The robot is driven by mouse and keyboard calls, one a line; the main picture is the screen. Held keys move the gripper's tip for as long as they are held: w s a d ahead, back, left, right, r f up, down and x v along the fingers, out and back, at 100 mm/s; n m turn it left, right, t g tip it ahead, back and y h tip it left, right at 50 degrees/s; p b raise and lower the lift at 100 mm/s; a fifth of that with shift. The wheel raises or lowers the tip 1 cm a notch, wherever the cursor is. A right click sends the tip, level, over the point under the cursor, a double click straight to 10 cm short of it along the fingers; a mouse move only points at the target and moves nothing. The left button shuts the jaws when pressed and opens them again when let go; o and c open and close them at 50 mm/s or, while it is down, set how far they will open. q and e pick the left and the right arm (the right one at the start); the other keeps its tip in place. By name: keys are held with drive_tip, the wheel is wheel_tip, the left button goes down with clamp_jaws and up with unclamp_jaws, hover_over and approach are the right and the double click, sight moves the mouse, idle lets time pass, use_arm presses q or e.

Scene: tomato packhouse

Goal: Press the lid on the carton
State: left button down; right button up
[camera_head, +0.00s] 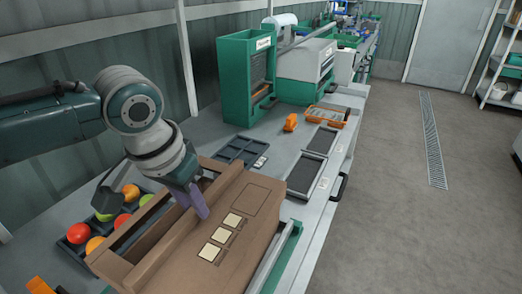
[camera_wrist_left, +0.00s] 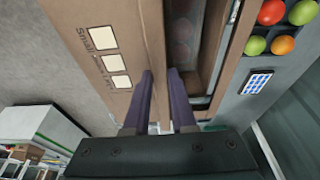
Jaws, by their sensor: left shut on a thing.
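The brown carton (camera_head: 112,262) stands on the bench at the front, with a long opening along its left part. Its lid seems to be the broad brown panel (camera_head: 188,245) with three cream squares and a drawn outline, beside the opening. In the left wrist view the lid (camera_wrist_left: 125,25) lies left of the opening, where round reddish shapes show dimly. My left gripper (camera_head: 199,208) reaches down at the panel's edge by the opening. Its purple fingers (camera_wrist_left: 163,85) are shut on that edge, the contact partly hidden. My right gripper is not in view.
A tray of red, orange and green tomatoes (camera_head: 130,192) stands left of the carton. Open floor (camera_head: 400,220) lies to the right.

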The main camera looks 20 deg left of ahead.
use_arm(q)
drive_tip(key=shift+f+b, duration=1.25)
drive_tip(key=shift+f, duration=0.85)
idle(1.1)
drive_tip(key=c, duration=0.7)
unclamp_jaws()
drive_tip(key=shift+c, duration=1.4)
drive_tip(key=shift+r, duration=0.1)
wheel_tip(320, 180, up, 8)
drive_tip(key=p, duration=0.9)
